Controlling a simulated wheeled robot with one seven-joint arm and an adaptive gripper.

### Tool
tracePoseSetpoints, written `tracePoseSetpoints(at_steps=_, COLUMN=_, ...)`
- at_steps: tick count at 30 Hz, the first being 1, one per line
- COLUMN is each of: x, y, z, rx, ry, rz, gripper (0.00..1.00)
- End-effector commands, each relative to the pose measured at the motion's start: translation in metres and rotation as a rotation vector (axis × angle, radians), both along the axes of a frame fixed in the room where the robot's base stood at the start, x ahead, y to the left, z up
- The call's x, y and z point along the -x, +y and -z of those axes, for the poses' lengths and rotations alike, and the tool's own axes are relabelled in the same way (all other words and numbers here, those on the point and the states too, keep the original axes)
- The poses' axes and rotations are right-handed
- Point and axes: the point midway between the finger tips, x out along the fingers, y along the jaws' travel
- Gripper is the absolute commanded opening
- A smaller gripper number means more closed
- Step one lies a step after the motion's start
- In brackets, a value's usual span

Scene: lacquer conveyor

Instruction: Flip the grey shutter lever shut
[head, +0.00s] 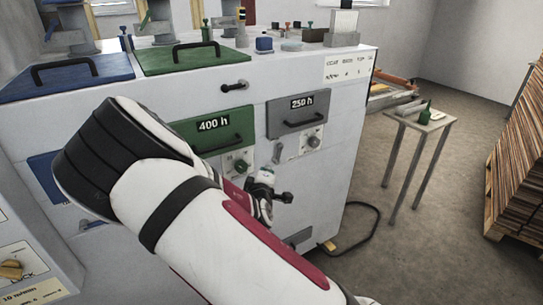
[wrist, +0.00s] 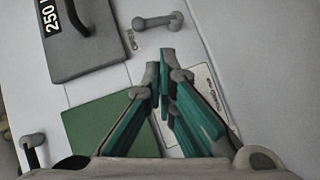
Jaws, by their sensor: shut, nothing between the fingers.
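The grey shutter lever is a short grey bar with rounded ends on the white machine front. It shows below the grey 250 h door in the head view (head: 278,152) and near the top of the wrist view (wrist: 157,20). My gripper shows in the head view (head: 284,197), low in front of the machine and below the lever. In the wrist view its grey and teal fingers (wrist: 162,70) are shut and empty. Their tips appear just below the lever in that picture, with a visible gap. My arm hides part of the machine front.
The grey 250 h door (head: 301,114) and green 400 h door (head: 225,130) carry black handles. A round knob (head: 314,141) sits right of the lever. A small side table (head: 420,121) and stacked boards (head: 515,165) stand at right, with open floor between them and the machine.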

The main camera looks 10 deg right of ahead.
Motion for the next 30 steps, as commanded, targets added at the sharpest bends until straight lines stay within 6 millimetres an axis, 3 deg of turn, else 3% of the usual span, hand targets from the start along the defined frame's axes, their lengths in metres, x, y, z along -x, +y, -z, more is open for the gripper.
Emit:
tracePoseSetpoints(at_steps=7, x=-0.006, y=0.015, z=-0.004, rx=0.143, ry=-0.077, rz=-0.066, gripper=0.0)
tracePoseSetpoints(at_steps=21, x=-0.01, y=0.016, z=-0.005, rx=0.155, ry=-0.085, rz=-0.072, gripper=0.0)
tracePoseSetpoints(at_steps=26, x=-0.025, y=0.011, z=-0.003, rx=0.154, ry=-0.085, rz=-0.072, gripper=0.0)
tracePoseSetpoints(at_steps=30, x=-0.05, y=0.004, z=0.0, rx=0.153, ry=-0.086, rz=-0.07, gripper=0.0)
